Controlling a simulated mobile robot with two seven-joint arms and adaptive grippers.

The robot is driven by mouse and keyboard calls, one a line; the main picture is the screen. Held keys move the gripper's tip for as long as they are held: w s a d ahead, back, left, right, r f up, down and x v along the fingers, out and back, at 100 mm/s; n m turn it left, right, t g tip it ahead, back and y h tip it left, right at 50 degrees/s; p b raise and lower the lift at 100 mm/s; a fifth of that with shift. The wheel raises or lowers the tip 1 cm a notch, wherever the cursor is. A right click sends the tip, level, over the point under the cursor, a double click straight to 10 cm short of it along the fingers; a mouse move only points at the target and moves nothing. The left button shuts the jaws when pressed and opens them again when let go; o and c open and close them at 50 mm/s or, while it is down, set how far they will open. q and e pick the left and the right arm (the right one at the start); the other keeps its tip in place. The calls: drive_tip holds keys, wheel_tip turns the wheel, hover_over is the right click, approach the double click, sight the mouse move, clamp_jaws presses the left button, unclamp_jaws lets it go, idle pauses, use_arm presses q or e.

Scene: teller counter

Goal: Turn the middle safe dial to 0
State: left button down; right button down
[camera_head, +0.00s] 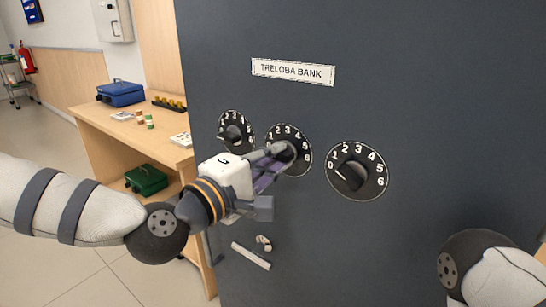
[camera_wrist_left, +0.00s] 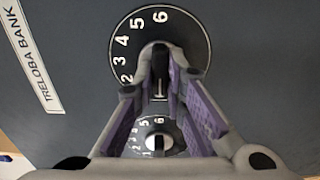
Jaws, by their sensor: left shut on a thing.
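The middle safe dial (camera_head: 305,160) is a black disc with white numerals on the dark safe door. It also shows in the left wrist view (camera_wrist_left: 194,30). My left gripper (camera_head: 283,153) reaches it from the left and is shut on its knob. In the left wrist view the fingertips (camera_wrist_left: 160,62) meet over the dial's centre. The fingers cover the knob and the lower-left numerals in the head view, so I cannot tell which number it points to. My right gripper is out of view; only part of that arm shows at the lower right.
The left dial (camera_head: 235,118) and right dial (camera_head: 372,166) flank it closely; the right knob points near 0. A TRELOBA BANK sign (camera_head: 293,72) is above. A pale handle (camera_head: 251,256) is below. A wooden desk (camera_head: 90,128) with a blue case (camera_head: 121,94) stands at left.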

use_arm(q)
drive_tip(key=c, duration=1.6)
unclamp_jaws()
drive_tip(key=shift+c, duration=0.2)
drive_tip(key=v, duration=0.7)
drive_tip(key=shift+s, duration=0.2)
drive_tip(key=shift+a, duration=0.15)
